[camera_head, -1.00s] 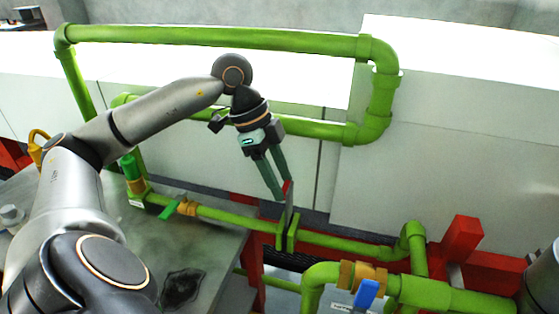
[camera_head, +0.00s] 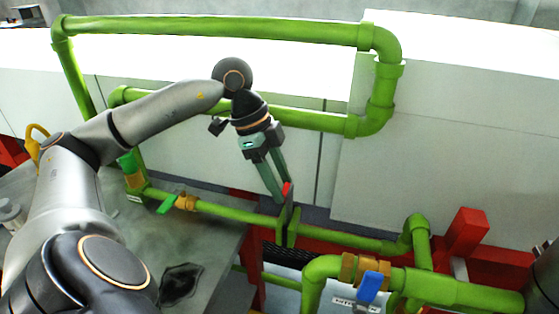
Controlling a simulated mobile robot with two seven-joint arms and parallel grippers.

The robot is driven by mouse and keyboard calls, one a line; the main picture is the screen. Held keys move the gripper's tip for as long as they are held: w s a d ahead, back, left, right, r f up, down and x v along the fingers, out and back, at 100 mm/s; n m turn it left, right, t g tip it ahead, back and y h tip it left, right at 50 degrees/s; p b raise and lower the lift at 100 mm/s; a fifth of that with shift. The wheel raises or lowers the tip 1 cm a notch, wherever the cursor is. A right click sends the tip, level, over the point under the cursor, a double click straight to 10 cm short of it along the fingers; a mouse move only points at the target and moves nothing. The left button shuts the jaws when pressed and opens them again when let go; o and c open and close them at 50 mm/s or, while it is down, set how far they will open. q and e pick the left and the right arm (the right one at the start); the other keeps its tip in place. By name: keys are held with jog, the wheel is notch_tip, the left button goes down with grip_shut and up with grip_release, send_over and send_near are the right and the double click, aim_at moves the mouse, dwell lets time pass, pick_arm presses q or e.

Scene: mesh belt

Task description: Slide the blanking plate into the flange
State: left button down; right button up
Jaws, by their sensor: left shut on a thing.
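The green flange (camera_head: 292,230) sits on the lower horizontal green pipe at the centre of the view. The blanking plate (camera_head: 286,206) is a thin dark plate with a red top part, standing upright at the flange. Its lower part reaches the flange; I cannot tell how deep it sits between the flange faces. My left gripper (camera_head: 282,192) comes down from above and is shut on the plate near its red top. The fingers hide some of the plate. My right gripper is not in view.
A green pipe loop (camera_head: 215,30) runs behind and above my left arm. A valve with a blue handle (camera_head: 370,287) stands at the lower right, and a red beam (camera_head: 466,232) at right. A grey table (camera_head: 215,255) lies at lower left.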

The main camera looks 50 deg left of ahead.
pick_arm(q)
jog(key=shift+f+b, duration=1.35)
jog(key=shift+f, duration=0.5)
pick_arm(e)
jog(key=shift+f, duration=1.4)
pick_arm(q)
jog(key=shift+c, duration=0.8)
grip_release()
jog(key=p+v, duration=0.3)
jog(key=v, duration=0.9)
jog(key=shift+r, duration=0.25)
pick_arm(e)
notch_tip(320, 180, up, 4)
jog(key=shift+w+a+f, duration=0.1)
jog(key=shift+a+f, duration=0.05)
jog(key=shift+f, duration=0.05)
pick_arm(q)
jog(key=shift+s, duration=0.1)
